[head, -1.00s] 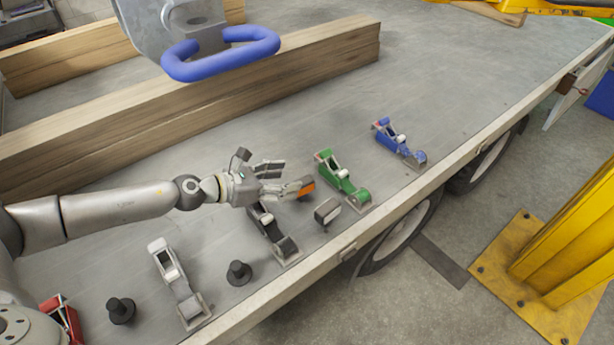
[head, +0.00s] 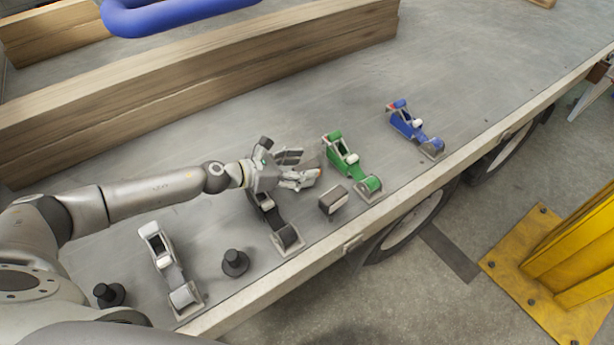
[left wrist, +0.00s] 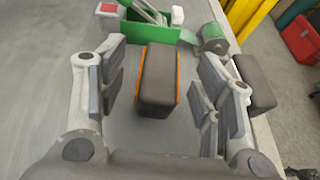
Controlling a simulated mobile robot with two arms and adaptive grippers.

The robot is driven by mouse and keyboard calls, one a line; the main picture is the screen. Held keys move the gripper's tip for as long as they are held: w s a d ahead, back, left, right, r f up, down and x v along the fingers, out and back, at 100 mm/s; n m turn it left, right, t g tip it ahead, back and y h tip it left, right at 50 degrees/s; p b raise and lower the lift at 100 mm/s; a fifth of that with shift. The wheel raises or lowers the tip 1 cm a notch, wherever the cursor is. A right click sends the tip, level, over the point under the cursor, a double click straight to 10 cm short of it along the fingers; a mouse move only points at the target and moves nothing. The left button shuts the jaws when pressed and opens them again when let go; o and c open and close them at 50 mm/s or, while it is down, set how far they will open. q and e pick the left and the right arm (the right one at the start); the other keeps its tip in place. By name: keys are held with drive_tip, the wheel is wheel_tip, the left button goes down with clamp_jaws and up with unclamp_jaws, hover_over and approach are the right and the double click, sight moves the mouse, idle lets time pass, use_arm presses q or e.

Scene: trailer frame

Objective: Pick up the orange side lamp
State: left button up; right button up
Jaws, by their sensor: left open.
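The orange side lamp (left wrist: 157,80) is a small block with a dark top and orange edges. In the left wrist view it stands on the grey deck between the two finger sets, with gaps on both sides. My left gripper (head: 306,168) is open and reaches low over the deck from the left. In the head view its fingers hide most or all of the lamp. A second dark block (head: 333,199), with a pale front, stands just to the right, outside the fingers; it also shows in the left wrist view (left wrist: 256,82).
A green ratchet strap (head: 350,163) lies just beyond the lamp, a blue one (head: 415,128) farther right. A black ratchet (head: 276,225) lies under my left gripper. A grey-white ratchet (head: 168,268) and black knobs (head: 235,262) are nearer. Wooden beams (head: 200,95) lie behind.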

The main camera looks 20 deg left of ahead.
sight(318, 165)
use_arm(q)
drive_tip(key=x, duration=0.5)
drive_tip(key=shift+w+d+f, duration=0.1)
drive_tip(key=shift+w+d, duration=0.2)
drive_tip(key=c, duration=1.2)
